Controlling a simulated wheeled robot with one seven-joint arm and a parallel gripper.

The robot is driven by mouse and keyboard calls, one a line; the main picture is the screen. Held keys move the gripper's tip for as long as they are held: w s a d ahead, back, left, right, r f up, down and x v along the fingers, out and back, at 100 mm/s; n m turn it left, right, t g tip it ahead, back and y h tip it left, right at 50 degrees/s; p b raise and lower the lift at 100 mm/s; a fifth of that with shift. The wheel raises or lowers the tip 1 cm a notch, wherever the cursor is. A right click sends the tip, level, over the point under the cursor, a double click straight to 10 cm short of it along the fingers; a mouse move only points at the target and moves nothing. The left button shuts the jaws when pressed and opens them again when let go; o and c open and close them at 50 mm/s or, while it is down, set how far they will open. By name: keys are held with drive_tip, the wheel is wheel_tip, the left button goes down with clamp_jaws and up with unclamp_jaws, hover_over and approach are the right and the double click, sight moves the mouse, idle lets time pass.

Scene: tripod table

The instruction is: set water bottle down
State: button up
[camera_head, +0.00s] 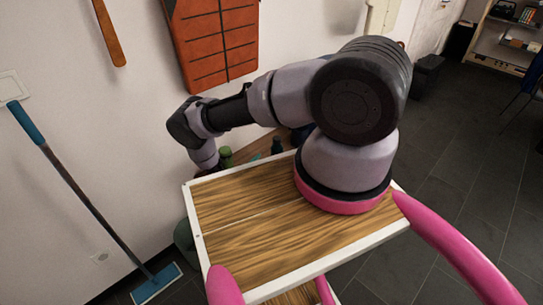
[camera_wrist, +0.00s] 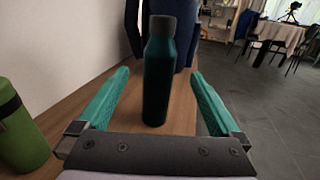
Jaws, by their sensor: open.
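A dark teal water bottle (camera_wrist: 157,80) with a grey cap stands upright on a wooden surface (camera_wrist: 181,122) in the wrist view. My gripper (camera_wrist: 159,73) is open, with one teal finger on each side of the bottle. Gaps show between the bottle and both fingers, and the bottle's base is visible on the wood. In the head view my gripper is hidden behind my own arm and base, and I cannot tell for sure which small bottle there is this one.
A green bottle (camera_wrist: 20,130) with a dark band stands left of my gripper. A dark blue object (camera_wrist: 185,45) is close behind the water bottle. A white wall (camera_wrist: 60,45) runs along the left. Open tiled floor (camera_wrist: 260,100) lies to the right.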

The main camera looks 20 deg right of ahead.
drive_tip(key=shift+v, duration=1.75)
drive_tip(key=w+a+r+m+g, duration=0.1)
drive_tip(key=w+r+m+g, duration=0.3)
drive_tip(key=r, duration=0.6)
drive_tip(key=w+a+r+m+g, duration=0.1)
drive_tip(key=w+r+m+g, duration=0.1)
drive_tip(key=r+m+g, duration=0.6)
wheel_tip(320, 180, up, 22)
drive_tip(key=s+m+y, duration=0.2)
drive_tip(key=m+y, duration=0.3)
drive_tip(key=s+a+r+m+t+y, duration=0.1)
drive_tip(key=s+r+m+t+y, duration=0.3)
drive_tip(key=s+r, duration=0.8)
drive_tip(key=s+a+r+m+t+y, duration=0.1)
drive_tip(key=s+r+m+t+y, duration=0.3)
drive_tip(key=s+r+m+y, duration=0.3)
drive_tip(key=shift+s+a+r+m+t+y, duration=0.4)
drive_tip(key=shift+s+r, duration=2.25)
drive_tip(key=shift+r, duration=3.85)
